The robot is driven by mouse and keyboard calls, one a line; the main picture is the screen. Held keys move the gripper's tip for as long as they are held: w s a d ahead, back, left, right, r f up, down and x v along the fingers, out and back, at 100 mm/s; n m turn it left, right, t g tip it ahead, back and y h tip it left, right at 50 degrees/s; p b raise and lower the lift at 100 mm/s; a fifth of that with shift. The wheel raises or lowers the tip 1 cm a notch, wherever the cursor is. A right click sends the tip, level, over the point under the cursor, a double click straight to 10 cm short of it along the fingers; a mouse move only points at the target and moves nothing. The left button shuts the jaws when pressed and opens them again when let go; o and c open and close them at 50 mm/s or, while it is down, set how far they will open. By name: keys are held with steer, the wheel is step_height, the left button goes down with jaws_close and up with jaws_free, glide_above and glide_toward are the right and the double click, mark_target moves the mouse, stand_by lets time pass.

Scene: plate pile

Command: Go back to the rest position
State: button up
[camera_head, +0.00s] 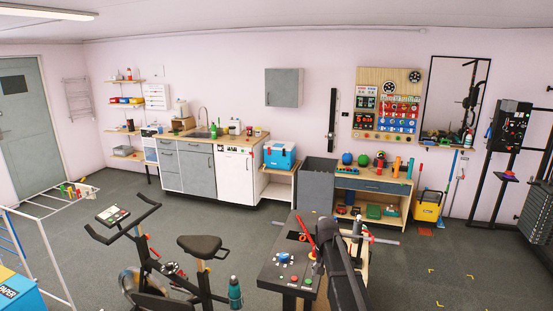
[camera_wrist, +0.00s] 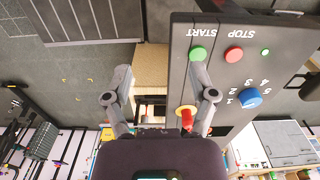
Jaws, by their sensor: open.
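My gripper (camera_wrist: 160,70) shows in the wrist view with its two grey fingers spread wide apart. Nothing is held between them. A dark control panel (camera_wrist: 228,20) lies beyond the fingers on the right, with a green START button (camera_wrist: 198,54), a red STOP button (camera_wrist: 235,55), a blue knob (camera_wrist: 250,98) and a red-and-yellow knob (camera_wrist: 186,116). The right finger overlaps the panel in this view; I cannot tell whether it touches. In the head view my dark arm reaches up from the bottom beside the panel, and the fingers cannot be made out clearly.
An exercise bike (camera_head: 200,246) stands left of the panel in the head view. A workbench (camera_head: 375,184) with tools and a grey bin (camera_head: 317,185) stand behind it. A weight machine (camera_head: 538,205) is at the far right. Open floor (camera_head: 445,260) lies right of my arm.

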steer(key=s+f+n+b, duration=0.1)
steer(key=s+f+b, duration=0.3)
steer(key=s, duration=0.8)
steer(key=s+f+n+b, duration=0.2)
steer(key=s+f+b, duration=0.3)
steer(key=s, duration=0.7)
steer(key=shift+s+d+f, duration=0.2)
steer(key=shift+d+f, duration=0.2)
stand_by(0.6)
steer(key=shift+c, duration=1.2)
